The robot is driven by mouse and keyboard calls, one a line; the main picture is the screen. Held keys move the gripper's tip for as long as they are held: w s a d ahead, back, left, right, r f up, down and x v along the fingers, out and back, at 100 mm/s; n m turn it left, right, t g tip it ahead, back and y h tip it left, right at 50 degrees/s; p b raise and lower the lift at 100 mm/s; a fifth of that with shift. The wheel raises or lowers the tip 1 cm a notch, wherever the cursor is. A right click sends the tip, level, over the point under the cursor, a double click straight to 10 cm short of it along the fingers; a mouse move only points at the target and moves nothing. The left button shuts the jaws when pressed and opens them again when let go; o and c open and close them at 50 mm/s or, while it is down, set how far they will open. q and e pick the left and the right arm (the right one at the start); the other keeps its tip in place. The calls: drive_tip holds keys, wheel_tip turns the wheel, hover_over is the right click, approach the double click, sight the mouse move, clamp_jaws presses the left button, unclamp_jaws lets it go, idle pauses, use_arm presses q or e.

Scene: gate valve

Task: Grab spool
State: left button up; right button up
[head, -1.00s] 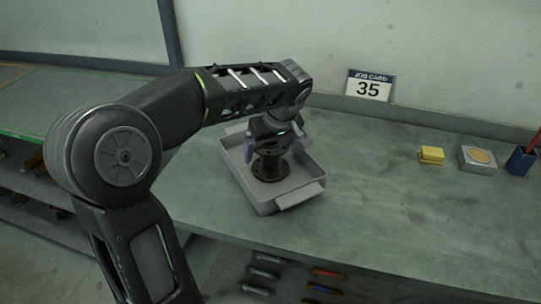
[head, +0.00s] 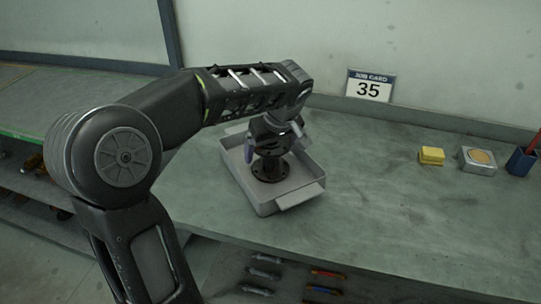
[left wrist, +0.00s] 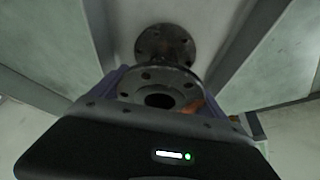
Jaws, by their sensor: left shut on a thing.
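The spool (head: 270,168) is a dark metal piece with a round bolt-holed flange at each end. It stands upright in a grey tray (head: 293,201) on the bench. In the left wrist view the near flange of the spool (left wrist: 160,86) lies between the fingers, with the far flange beyond it. My left gripper (head: 270,141) comes down from above and is shut on the spool near its upper flange. Its purple-grey fingers sit on either side. The gripper partly hides the spool's top in the head view. My right gripper is not in view.
A yellow block (head: 431,156), a grey box with a tan disc (head: 477,160) and a blue pen cup (head: 521,161) are at the right. Tools lie on a lower shelf. The bench right of the tray is clear.

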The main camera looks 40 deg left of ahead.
use_arm(q)
drive_tip(key=shift+w+r, duration=0.1)
drive_tip(key=shift+r, duration=0.05)
wheel_tip(320, 180, up, 10)
drive_tip(key=shift+f, duration=0.1)
idle(0.5)
idle(0.5)
